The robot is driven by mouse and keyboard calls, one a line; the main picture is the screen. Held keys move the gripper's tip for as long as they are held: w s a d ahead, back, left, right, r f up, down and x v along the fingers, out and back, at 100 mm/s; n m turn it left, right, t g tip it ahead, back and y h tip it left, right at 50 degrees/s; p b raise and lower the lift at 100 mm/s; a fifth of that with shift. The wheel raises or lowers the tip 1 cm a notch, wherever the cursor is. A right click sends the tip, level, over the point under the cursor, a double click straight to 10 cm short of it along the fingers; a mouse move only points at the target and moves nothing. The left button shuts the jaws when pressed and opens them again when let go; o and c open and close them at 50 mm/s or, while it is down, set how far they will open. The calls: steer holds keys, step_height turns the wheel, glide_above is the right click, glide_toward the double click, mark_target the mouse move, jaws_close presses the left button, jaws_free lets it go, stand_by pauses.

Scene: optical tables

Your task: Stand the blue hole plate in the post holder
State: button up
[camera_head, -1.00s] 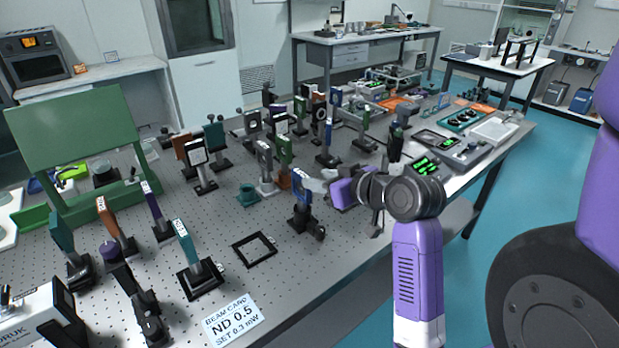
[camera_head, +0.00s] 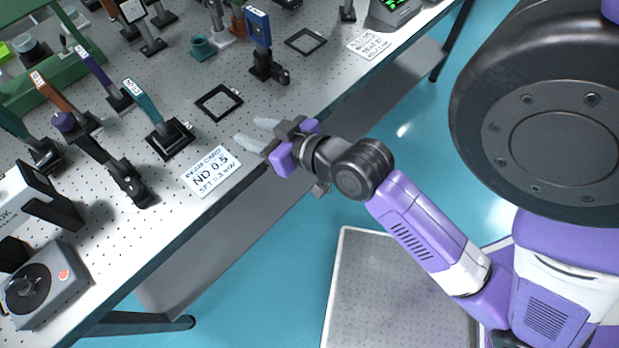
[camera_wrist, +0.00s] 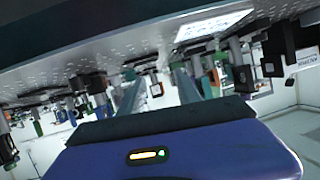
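A blue plate (camera_head: 258,27) with a small pale label on its top stands upright in a black post holder (camera_head: 265,68) on the perforated table. I take it for the blue hole plate, though no hole can be made out at this size. My gripper (camera_head: 251,132) is at the table's front edge, below and left of the blue plate and apart from it. Its two pale fingers are spread with nothing between them. The wrist view also shows my gripper (camera_wrist: 168,92) open, with the table tilted at the top.
A beam card (camera_head: 212,171) lies at the front edge near my fingers. A black square frame (camera_head: 219,102) lies flat behind it. A teal plate (camera_head: 142,100) stands in a black base to the left, beside orange and purple ones. A second flat frame (camera_head: 306,41) lies right of the blue plate.

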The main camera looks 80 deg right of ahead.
steer(key=s+a+r+n+t+y, duration=0.1)
steer(key=s+a+n+y, duration=0.4)
steer(key=s+a, duration=0.9)
steer(key=shift+a+r+n+t, duration=0.3)
steer(key=shift+a+r+t, duration=0.15)
steer(key=shift+a, duration=0.75)
steer(key=shift+s+f, duration=0.1)
stand_by(0.3)
